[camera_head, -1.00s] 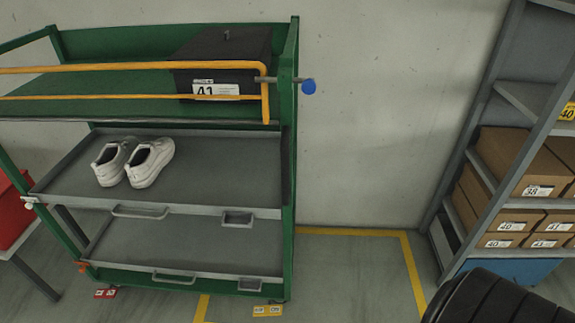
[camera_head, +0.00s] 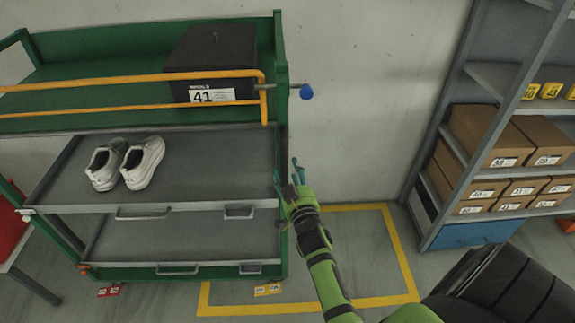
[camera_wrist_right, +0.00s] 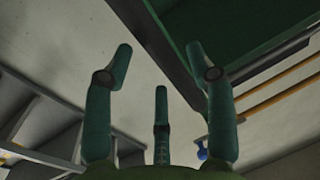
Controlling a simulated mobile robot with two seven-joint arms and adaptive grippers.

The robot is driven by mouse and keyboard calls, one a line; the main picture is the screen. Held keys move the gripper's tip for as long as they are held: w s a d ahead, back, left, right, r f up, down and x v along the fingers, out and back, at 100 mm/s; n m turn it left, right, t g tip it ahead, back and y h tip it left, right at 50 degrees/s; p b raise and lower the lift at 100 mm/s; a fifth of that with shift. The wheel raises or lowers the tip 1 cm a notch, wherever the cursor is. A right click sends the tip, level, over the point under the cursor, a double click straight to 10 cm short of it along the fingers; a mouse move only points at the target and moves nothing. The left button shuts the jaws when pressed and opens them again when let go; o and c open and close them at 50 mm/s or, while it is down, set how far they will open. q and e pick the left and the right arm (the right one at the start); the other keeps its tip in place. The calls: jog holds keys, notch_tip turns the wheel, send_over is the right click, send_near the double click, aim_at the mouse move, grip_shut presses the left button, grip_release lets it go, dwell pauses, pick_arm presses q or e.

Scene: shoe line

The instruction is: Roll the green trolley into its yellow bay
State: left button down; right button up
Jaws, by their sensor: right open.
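The green trolley (camera_head: 280,70) stands at the left against the wall. It has a green top shelf behind a yellow rail (camera_head: 130,78) and two grey trays below. The yellow-outlined bay (camera_head: 398,255) is on the floor to the right of the trolley. Its left part seems to be hidden behind the trolley. My right gripper (camera_head: 297,175) is beside the trolley's right end post, below the blue knob (camera_head: 306,92). In the right wrist view its fingers (camera_wrist_right: 160,85) are spread and empty, with the trolley's green frame (camera_wrist_right: 240,40) close by. Contact cannot be told. My left gripper is not in view.
A black box (camera_head: 215,55) marked 41 sits on the top shelf, and white shoes (camera_head: 142,163) on the grey tray. A grey rack (camera_head: 437,200) with brown boxes (camera_head: 500,150) stands right of the bay. A red bin (camera_head: 10,220) is at the left edge.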

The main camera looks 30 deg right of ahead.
jog(key=shift+x, duration=1.1)
jog(key=shift+w, duration=0.2)
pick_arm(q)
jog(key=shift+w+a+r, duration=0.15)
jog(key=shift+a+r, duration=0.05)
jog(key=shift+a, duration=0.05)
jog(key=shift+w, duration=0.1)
